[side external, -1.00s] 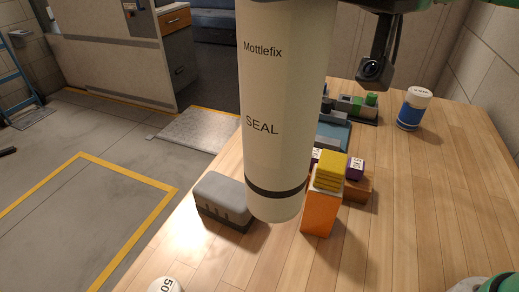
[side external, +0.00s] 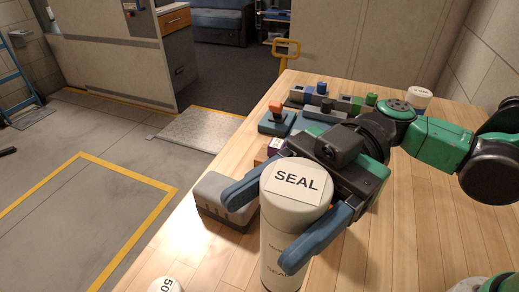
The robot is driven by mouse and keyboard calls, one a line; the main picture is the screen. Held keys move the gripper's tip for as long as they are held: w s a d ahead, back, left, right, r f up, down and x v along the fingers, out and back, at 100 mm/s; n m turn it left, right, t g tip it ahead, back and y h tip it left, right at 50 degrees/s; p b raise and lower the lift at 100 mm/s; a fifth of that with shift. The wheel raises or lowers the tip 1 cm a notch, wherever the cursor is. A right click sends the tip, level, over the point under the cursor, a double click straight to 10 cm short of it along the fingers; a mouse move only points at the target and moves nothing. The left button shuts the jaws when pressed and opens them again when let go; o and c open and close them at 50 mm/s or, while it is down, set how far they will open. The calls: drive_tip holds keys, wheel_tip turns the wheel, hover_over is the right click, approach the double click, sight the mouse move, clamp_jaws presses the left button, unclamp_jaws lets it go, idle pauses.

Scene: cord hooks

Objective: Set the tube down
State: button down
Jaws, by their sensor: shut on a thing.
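The white tube (side external: 290,212) stands upright in the front middle of the side view, with a label reading SEAL on its top. My gripper (side external: 266,228) is shut on the tube, with one blue finger along its left side and the other along its right. The tube's lower end is at the bottom edge of the picture, so I cannot tell whether it touches the wooden table (side external: 400,250).
A grey block (side external: 222,205) is close behind my left finger. A blue base with an orange-topped part (side external: 277,118) and several small blocks (side external: 312,92) stand at the back. A white-topped can (side external: 419,97) is partly hidden by my arm. A white round lid (side external: 166,285) is at front left.

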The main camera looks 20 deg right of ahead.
drive_tip(key=shift+f, duration=3.2)
drive_tip(key=shift+c, duration=0.4)
unclamp_jaws()
drive_tip(key=shift+r, duration=0.45)
approach(268, 256)
drive_tip(key=v, duration=0.3)
drive_tip(key=shift+a+r, duration=0.1)
drive_tip(key=shift+r, duration=0.05)
